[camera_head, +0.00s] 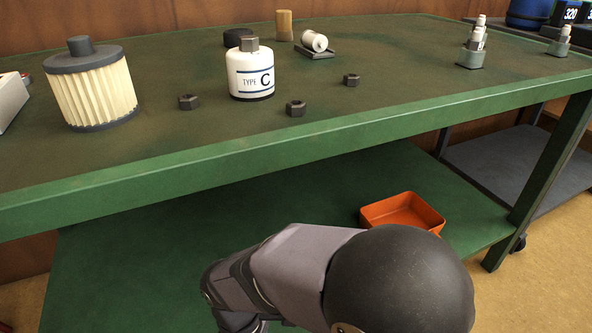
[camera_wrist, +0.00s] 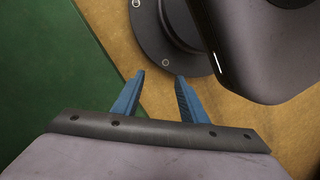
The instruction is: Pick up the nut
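Several dark hex nuts are on the green workbench (camera_head: 400,92) in the head view. One nut (camera_head: 189,102) lies left of the white "TYPE C" filter (camera_head: 251,78), one nut (camera_head: 296,108) lies in front and to its right, and one nut (camera_head: 351,80) lies farther right. Another dark nut-like hex piece (camera_head: 250,45) sits on top of the filter. My gripper (camera_wrist: 160,77) shows in the wrist view with its blue fingers apart and nothing between them. It points down over the floor beside a green surface, away from the nuts. The head view does not show the gripper fingers.
A pleated cream filter (camera_head: 92,88) stands at the left of the bench. A small roll on a dark holder (camera_head: 316,46) and a tan cylinder (camera_head: 284,26) are at the back. Spark-plug-like parts (camera_head: 472,52) stand at the right. An orange tray (camera_head: 400,212) is on the lower shelf.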

